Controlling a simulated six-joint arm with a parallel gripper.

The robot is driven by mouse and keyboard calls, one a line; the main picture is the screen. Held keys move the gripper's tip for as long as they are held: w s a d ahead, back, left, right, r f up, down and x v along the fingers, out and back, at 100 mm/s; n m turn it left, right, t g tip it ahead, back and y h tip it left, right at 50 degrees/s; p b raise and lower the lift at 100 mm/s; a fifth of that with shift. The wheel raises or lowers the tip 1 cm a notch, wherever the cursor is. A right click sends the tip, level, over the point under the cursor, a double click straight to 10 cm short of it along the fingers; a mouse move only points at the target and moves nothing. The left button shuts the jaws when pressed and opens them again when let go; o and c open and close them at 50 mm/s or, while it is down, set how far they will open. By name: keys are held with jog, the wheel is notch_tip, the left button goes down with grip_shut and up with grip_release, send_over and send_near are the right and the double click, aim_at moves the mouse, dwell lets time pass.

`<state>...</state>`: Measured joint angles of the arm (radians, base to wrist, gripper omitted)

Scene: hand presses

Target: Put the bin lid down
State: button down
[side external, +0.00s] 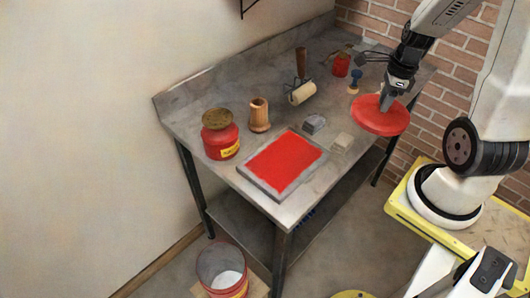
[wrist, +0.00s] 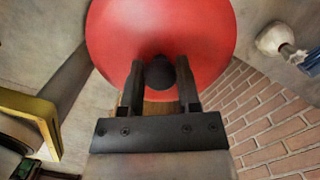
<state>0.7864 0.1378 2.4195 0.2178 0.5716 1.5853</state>
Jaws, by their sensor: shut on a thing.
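The bin lid (side external: 380,122) is a round red disc with a dark knob (wrist: 160,73) at its centre. My gripper (side external: 387,104) is shut on the knob; in the wrist view my gripper's fingers (wrist: 160,82) stand on either side of it. In the side view the lid overlaps the right front edge of the grey bench; the gap below it cannot be judged. An open red bin (side external: 208,272) with a pale inside stands on the floor at the bottom left, far from the lid.
The grey bench (side external: 190,108) holds a red inking slab (side external: 284,162), a red can (side external: 220,142), a wooden pot (side external: 259,118), a roller (side external: 302,93), small grey blocks (side external: 314,123) and a blue-handled tool (side external: 355,80). A brick wall (side external: 470,50) stands behind.

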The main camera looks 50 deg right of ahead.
jog(key=shift+w, duration=0.1)
jog(key=w+d+f, duration=0.2)
jog(key=w, duration=0.1)
jog(key=w+d+f, duration=0.2)
jog(key=w+f, duration=0.1)
jog(key=w, duration=0.1)
jog(key=w+d+f, duration=0.2)
jog(key=w+f, duration=0.1)
jog(key=shift+w+d+f, duration=0.15)
jog(key=shift+w, duration=0.2)
jog(key=shift+w+d+f, duration=0.25)
jog(key=shift+w+f, duration=0.15)
jog(key=shift+f, duration=0.1)
jog(key=shift+f, duration=0.1)
jog(key=shift+w+f, duration=0.15)
jog(key=shift+f, duration=0.05)
jog(key=shift+d+f, duration=0.1)
jog(key=shift+f, duration=1.45)
jog(key=shift+f, duration=0.15)
